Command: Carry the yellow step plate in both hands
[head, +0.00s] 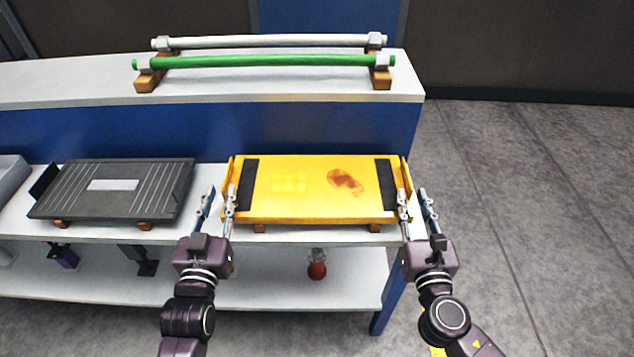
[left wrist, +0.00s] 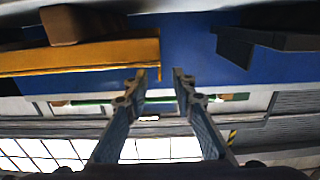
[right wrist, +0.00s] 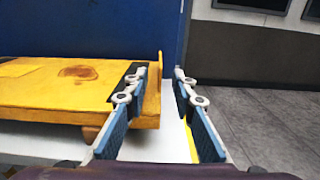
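The yellow step plate (head: 305,187) lies level on wooden blocks on the table, with dark strips and upturned ends at left and right. My left gripper (head: 216,190) is open at its left end. In the left wrist view the plate (left wrist: 75,60) ends between the two finger lines (left wrist: 159,75). My right gripper (head: 412,191) is open at its right end. In the right wrist view the plate's upturned end (right wrist: 153,100) shows between the fingers (right wrist: 160,72). I see no finger closed on the plate. Contact cannot be told.
A dark grey plate (head: 112,187) lies left of the yellow one. Green (head: 265,62) and white (head: 270,42) bars rest on the raised back shelf (head: 60,85). A red object (head: 317,268) is beneath the tabletop. The floor (head: 530,180) at right is clear.

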